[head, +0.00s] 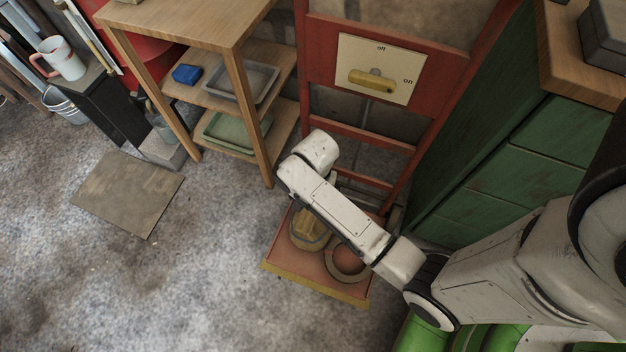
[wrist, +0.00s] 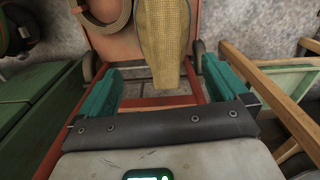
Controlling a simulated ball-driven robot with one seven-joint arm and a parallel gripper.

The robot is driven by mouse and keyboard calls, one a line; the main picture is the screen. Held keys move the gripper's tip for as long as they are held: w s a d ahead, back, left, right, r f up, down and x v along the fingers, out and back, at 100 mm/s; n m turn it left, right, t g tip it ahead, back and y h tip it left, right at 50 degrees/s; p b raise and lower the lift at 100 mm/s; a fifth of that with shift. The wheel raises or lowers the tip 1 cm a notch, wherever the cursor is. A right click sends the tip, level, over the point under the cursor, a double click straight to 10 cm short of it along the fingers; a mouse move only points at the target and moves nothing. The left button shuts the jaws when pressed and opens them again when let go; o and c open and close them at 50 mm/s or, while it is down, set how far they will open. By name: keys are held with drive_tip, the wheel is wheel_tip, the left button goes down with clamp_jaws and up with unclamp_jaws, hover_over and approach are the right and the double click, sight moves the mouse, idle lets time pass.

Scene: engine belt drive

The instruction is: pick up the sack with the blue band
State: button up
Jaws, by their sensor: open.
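A tan woven sack (head: 308,230) stands on the orange-red base plate (head: 310,275) of a red hand truck in the head view, partly behind my arm. In the wrist view the sack (wrist: 163,40) fills the upper middle, its top cut off by the frame. In the head view my arm hides the gripper.
A brown ring-shaped coil (head: 347,262) lies beside the sack on the plate. The red hand truck frame (head: 360,133) rises behind. A green cabinet (head: 500,180) stands to the right and a wooden shelf (head: 200,25) to the left.

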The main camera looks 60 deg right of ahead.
drive_tip(key=f, duration=0.1)
drive_tip(key=f+m+b, duration=0.1)
drive_tip(key=shift+w+d+f, duration=0.25)
drive_tip(key=shift+w+f, duration=0.05)
drive_tip(key=shift+w, duration=0.1)
wheel_tip(320, 180, down, 11)
drive_tip(key=b, duration=0.5)
drive_tip(key=shift+w+d+b, duration=0.1)
drive_tip(key=shift+b, duration=0.2)
drive_tip(key=shift+r, duration=0.1)
drive_tip(key=c, duration=1.7)
drive_tip(key=shift+w+r, duration=0.1)
drive_tip(key=shift+r, duration=0.05)
drive_tip(key=shift+c, duration=0.4)
